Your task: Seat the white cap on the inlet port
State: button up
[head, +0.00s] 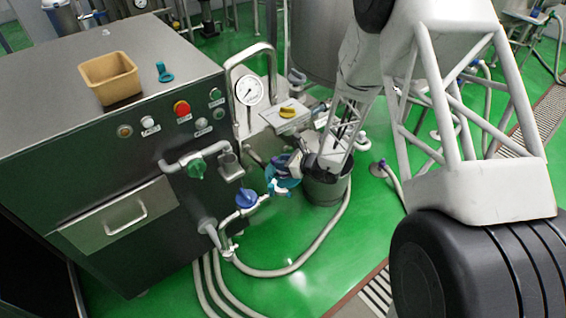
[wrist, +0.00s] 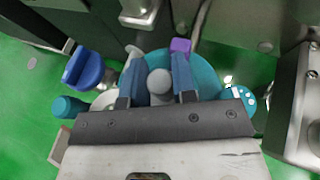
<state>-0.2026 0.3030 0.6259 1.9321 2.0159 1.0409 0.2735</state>
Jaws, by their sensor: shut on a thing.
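My gripper (wrist: 156,75) reaches down beside the steel cabinet, its two blue fingers shut on a pale grey-white round-topped piece. This seems to be the white cap (wrist: 160,84); its lower part is hidden. A wide teal round part (wrist: 208,78) lies behind and below the fingers. In the head view my gripper (head: 290,167) is small and dark, just above the teal-blue part (head: 283,181), and the cap cannot be made out. I cannot clearly tell the inlet port from the fittings around it, nor whether the cap touches it.
A blue valve handle (head: 246,197) is left of my gripper and also shows in the wrist view (wrist: 83,68). The steel cabinet (head: 120,150) carries a tan bin (head: 110,80). Hoses cross the green floor.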

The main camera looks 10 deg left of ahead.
jog(key=shift+f, duration=0.5)
jog(key=o, duration=1)
jog(key=shift+d, duration=0.15)
jog(key=shift+v, duration=3.8)
jog(key=shift+r, duration=0.1)
jog(key=s+d+r+n+g+h, duration=0.1)
jog(key=s+d+r+n+g, duration=0.15)
jog(key=s+r+n, duration=0.55)
jog(key=s+d+r+n+g+h, duration=0.1)
jog(key=s+d+r+n+g, duration=0.3)
jog(key=r, duration=0.9)
jog(key=s+d+r+n+t+h, duration=0.1)
jog(key=s+d+r+n+h, duration=0.2)
jog(key=s+d+r, duration=0.2)
jog(key=s+d+r+n+t+h, duration=0.2)
jog(key=s+d+r+n+h, duration=0.1)
jog(key=s, duration=0.7)
jog(key=s+d+r+n+t+h, duration=0.1)
jog(key=s+d+r+n+h, duration=0.3)
jog(key=s+d+r, duration=0.2)
jog(key=shift+s+d+r+h, duration=0.4)
jog(key=shift+s+r, duration=0.2)
jog(key=shift+s, duration=0.2)
